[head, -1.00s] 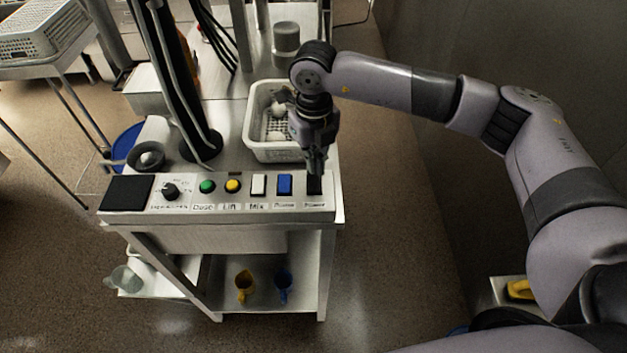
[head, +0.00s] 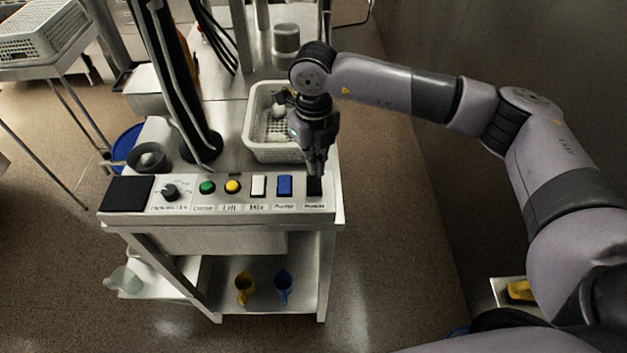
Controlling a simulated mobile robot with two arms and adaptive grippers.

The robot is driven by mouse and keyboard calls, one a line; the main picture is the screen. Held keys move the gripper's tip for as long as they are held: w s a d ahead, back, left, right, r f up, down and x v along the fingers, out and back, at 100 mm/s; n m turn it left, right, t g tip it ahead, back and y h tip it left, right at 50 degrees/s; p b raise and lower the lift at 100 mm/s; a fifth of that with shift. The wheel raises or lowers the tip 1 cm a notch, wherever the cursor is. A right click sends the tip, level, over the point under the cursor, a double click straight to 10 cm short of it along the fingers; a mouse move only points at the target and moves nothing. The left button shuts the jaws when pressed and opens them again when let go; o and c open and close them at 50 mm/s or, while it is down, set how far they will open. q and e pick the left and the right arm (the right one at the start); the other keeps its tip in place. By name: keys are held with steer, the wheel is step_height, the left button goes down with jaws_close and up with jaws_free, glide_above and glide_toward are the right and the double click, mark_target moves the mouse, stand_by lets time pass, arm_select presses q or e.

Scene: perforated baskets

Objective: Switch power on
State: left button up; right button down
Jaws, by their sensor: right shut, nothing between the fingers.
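The control panel (head: 215,216) sits along the front edge of a metal cart. At its right end is a black rocker switch (head: 314,188), with a small label below that appears to read Power. My right gripper (head: 316,172) points down at this switch, shut and empty, its fingertips at or just above the switch's upper part. I cannot tell whether they touch it. The fingers hide part of the switch, and its on or off position cannot be read. My left gripper is not in view.
Left of the switch are a blue switch (head: 284,186), a white switch (head: 258,186), a yellow button (head: 232,186), a green button (head: 207,187) and a black knob (head: 170,191). A white perforated basket (head: 254,128) with pale items stands behind the gripper.

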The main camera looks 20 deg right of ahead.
mark_target(314, 177)
steer(key=shift+s+f+b, duration=0.1)
steer(key=shift+f+b, duration=0.95)
steer(key=shift+f, duration=0.2)
stand_by(0.7)
steer(key=shift+r+p, duration=0.5)
steer(key=shift+r, duration=0.4)
step_height(314, 177, up, 6)
steer(key=p, duration=0.2)
steer(key=shift+r+p, duration=0.15)
steer(key=shift+p, duration=0.2)
